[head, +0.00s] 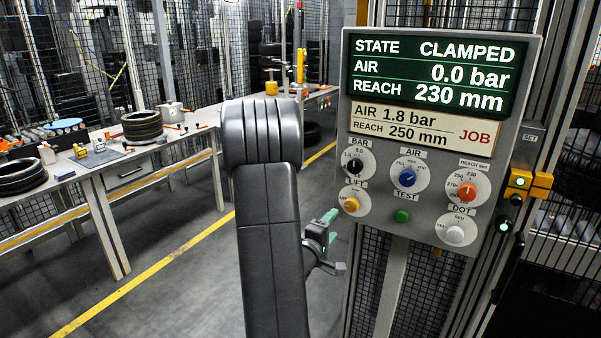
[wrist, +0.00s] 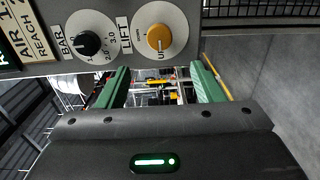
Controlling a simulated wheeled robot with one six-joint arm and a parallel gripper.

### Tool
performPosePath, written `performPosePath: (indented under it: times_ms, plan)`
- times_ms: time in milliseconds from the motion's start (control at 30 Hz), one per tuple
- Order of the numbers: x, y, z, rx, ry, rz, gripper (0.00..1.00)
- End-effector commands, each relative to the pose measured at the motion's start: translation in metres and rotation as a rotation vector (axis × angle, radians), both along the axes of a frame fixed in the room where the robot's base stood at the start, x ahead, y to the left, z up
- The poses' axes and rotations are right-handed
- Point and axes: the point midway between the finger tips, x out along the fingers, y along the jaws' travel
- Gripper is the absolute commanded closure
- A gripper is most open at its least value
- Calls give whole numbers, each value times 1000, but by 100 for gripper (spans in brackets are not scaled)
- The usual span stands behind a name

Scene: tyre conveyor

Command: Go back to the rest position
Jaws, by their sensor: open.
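My gripper (head: 326,228) is beside the lower left edge of the control panel (head: 510,140), partly hidden behind my arm in the head view. In the wrist view its two green fingers (wrist: 160,88) are apart with nothing held between them. The orange LIFT knob (wrist: 158,38) and the black BAR knob (wrist: 88,43) are just beyond the fingertips, apart from them. The display (head: 432,75) reads STATE CLAMPED, AIR 0.0 bar, REACH 230 mm. The job card (head: 420,127) below reads AIR 1.8 bar, REACH 250 mm.
A long workbench (head: 115,157) with tyres (head: 142,127) and small items stands at the left. A yellow line (head: 150,282) runs along the open grey floor. Wire mesh fencing surrounds the area. Lit green buttons (head: 503,227) sit right of the panel.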

Motion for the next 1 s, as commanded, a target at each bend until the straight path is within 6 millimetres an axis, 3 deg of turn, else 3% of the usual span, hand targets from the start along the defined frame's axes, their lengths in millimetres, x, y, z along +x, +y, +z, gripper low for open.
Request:
performPosePath:
  times_ms: [533,733,1000]
  plan:
    - [84,-57,2,0,0,-2,39]
    - [97,-66,1,-1,-1,-1,39]
    - [98,-67,0,8,-6,0,39]
